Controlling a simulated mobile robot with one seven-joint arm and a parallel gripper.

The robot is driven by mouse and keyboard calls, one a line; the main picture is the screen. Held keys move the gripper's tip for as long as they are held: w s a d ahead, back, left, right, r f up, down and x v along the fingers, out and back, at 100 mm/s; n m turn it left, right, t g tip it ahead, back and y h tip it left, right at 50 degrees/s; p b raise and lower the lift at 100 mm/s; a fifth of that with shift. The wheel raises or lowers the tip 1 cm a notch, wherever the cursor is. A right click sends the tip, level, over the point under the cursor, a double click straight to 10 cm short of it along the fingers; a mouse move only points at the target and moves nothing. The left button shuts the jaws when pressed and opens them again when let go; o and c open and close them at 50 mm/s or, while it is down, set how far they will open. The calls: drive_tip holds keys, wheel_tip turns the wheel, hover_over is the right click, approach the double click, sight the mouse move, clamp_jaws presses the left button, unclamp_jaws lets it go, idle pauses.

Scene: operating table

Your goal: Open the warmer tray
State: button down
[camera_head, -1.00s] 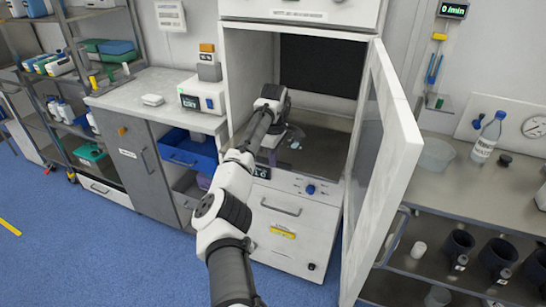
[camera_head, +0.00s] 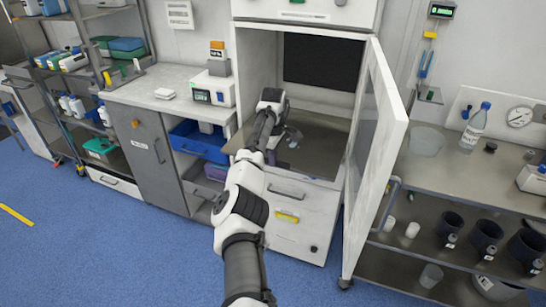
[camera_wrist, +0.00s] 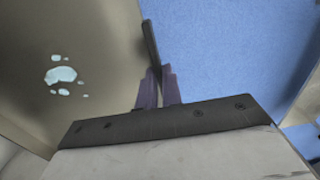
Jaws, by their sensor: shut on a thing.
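The warmer tray (camera_head: 322,152) is a flat grey-brown metal shelf at the bottom of the white warmer cabinet (camera_head: 241,62). It juts out past the cabinet front, above the white drawer. In the wrist view the tray (camera_wrist: 100,30) fills the left side and carries a patch of small pale, clear pieces (camera_wrist: 62,75). My gripper (camera_wrist: 157,88) has purple fingers closed on a thin dark bar (camera_wrist: 150,42) along the tray's edge, which looks like its handle. In the head view my arm hides most of this grip.
The cabinet's glass door (camera_head: 386,140) stands wide open on the right, beside a bench (camera_head: 420,168) with a bottle (camera_head: 475,128). A counter (camera_head: 155,85) and an open blue drawer (camera_head: 200,145) are at left. Blue floor (camera_head: 110,240) is clear in front.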

drive_tip(key=shift+s+a, duration=0.1)
idle(0.3)
drive_tip(key=c, duration=1.6)
unclamp_jaws()
drive_tip(key=shift+o, duration=0.2)
wheel_tip(320, 180, up, 14)
drive_tip(key=b, duration=0.2)
drive_tip(key=shift+b, duration=0.3)
drive_tip(key=shift+f, duration=0.1)
